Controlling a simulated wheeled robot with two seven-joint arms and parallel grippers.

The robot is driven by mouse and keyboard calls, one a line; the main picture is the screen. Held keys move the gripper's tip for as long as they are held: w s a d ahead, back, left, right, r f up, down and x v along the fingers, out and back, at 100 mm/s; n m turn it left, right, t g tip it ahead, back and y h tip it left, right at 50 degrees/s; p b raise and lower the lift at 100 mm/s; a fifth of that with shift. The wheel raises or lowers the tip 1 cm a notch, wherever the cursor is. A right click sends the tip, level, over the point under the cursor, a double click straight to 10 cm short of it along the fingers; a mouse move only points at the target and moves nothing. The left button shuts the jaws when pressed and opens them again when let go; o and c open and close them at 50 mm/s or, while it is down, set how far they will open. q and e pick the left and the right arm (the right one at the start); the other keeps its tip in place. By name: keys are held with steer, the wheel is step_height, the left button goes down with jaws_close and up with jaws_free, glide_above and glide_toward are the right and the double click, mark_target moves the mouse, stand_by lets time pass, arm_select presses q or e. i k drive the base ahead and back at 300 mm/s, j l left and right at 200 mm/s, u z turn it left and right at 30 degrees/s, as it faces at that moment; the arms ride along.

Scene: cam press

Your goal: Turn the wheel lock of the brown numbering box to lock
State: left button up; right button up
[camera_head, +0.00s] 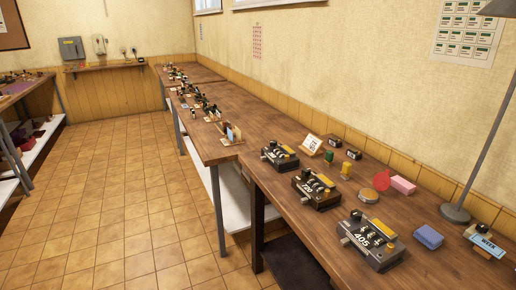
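Three numbering boxes stand in a row along the front edge of the wooden table. The middle one, with the number 720 on its face, looks the brownest (315,191). It has small levers or knobs on top, a yellowish plate at its back and a light knob at its left side. Its wheel lock is too small to tell apart or read. A dark box (279,157) stands farther back, and a grey box marked 405 (369,241) stands nearer. Neither of my grippers is in view.
Behind the boxes on the table (290,228) are a white card (311,143), green and yellow pieces, a round pad, a pink block (402,185), a blue block (428,237), a lamp base (455,213) and a WEEK sign (486,243). Tiled floor lies open at left.

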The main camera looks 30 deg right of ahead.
mark_target(305, 172)
steer(key=i+z, duration=0.2)
steer(key=i, duration=0.3)
steer(key=i+j+z, duration=0.15)
steer(key=i, duration=0.3)
steer(key=i+j+z, duration=0.2)
steer(key=i, duration=0.25)
